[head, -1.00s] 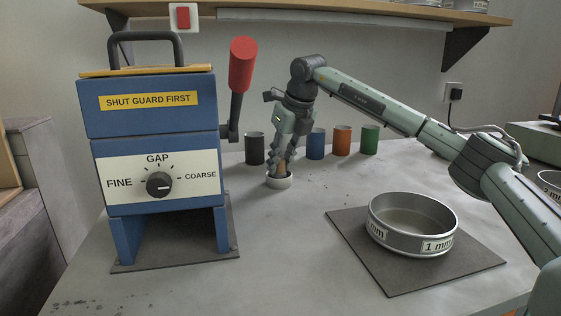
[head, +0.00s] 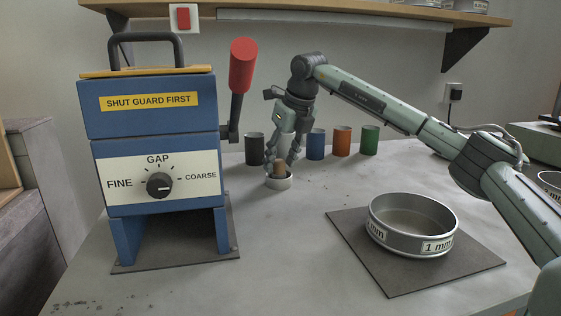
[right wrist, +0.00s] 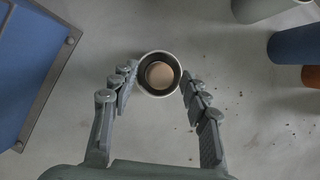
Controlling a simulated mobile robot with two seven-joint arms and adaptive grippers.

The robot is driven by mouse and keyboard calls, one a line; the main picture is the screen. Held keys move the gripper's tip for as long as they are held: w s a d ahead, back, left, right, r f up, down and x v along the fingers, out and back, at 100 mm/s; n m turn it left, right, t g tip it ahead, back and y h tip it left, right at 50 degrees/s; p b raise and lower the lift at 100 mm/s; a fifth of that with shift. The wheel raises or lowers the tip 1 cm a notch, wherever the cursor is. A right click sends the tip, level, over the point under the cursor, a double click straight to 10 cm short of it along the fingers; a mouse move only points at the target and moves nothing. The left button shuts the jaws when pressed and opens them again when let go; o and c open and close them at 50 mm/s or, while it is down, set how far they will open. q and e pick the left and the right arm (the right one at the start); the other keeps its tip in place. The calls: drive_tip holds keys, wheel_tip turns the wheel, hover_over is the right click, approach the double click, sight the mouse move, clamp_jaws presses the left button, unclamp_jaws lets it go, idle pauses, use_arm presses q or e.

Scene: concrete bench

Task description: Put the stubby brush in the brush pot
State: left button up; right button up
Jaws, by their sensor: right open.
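The brush pot (head: 281,183) is a small white round pot on the bench, in front of the row of cups. The stubby brush (head: 279,169) stands in it, and its brown end shows above the rim. In the right wrist view the pot's pale rim (right wrist: 139,80) surrounds the brush's round tan end (right wrist: 159,74), with a dark ring between. My right gripper (head: 279,161) is open above the pot, with one finger on each side of the brush and apart from it. Its spread fingers also show in the right wrist view (right wrist: 158,88). My left gripper is out of view.
A blue mill (head: 155,140) with a red-handled lever stands at left. Black (head: 254,150), blue (head: 315,145), orange (head: 342,141) and green (head: 370,140) cups stand behind the pot. A metal sieve (head: 412,225) sits on a dark mat at right. The front middle is clear.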

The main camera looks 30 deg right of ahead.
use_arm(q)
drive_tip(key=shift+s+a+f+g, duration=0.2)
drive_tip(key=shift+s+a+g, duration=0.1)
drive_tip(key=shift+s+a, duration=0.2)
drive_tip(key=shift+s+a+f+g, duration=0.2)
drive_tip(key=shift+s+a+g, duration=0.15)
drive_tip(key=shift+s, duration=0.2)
use_arm(e)
drive_tip(key=v, duration=1.1)
drive_tip(key=shift+r, duration=0.3)
drive_tip(key=shift+s, duration=0.1)
